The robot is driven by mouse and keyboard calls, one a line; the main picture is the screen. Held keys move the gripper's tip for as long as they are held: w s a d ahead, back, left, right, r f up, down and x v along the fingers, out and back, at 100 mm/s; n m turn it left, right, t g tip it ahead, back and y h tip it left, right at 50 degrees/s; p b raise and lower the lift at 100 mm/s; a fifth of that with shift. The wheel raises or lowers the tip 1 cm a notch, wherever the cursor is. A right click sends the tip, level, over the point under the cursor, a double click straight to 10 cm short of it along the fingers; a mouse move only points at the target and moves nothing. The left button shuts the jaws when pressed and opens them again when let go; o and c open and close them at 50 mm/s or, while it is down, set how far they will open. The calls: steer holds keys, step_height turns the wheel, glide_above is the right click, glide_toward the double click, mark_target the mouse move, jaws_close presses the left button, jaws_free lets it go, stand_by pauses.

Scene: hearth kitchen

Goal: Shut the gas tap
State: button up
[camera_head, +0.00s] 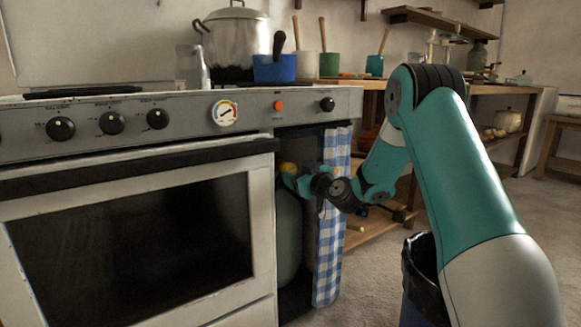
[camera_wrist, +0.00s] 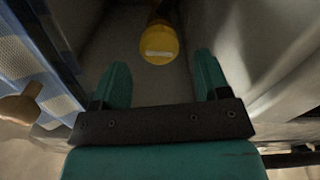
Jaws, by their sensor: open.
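The gas tap is a round yellow knob (camera_head: 288,168) on top of a grey-green gas cylinder (camera_head: 289,240), inside the open cabinet right of the oven. In the wrist view the yellow knob (camera_wrist: 159,46) has a pale bar across its face, lying nearly level. My gripper (camera_head: 298,184) reaches into the cabinet close to the knob and partly covers the cylinder's top. In the wrist view my gripper (camera_wrist: 161,75) is open, with its two teal fingers apart. The knob shows beyond and between the fingertips, and nothing is held. Contact with the knob is not seen.
A blue checked curtain (camera_head: 333,215) hangs at the cabinet's right side. It is at the left in the wrist view (camera_wrist: 45,55), near a wooden knob-like end (camera_wrist: 20,104). The stove (camera_head: 130,220) stands left. A black-lined bin (camera_head: 420,275) stands below my arm.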

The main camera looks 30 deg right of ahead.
mark_target(292, 170)
steer(key=shift+w, duration=2.25)
steer(key=shift+c, duration=0.5)
steer(key=c, duration=0.8)
steer(key=shift+c, duration=0.2)
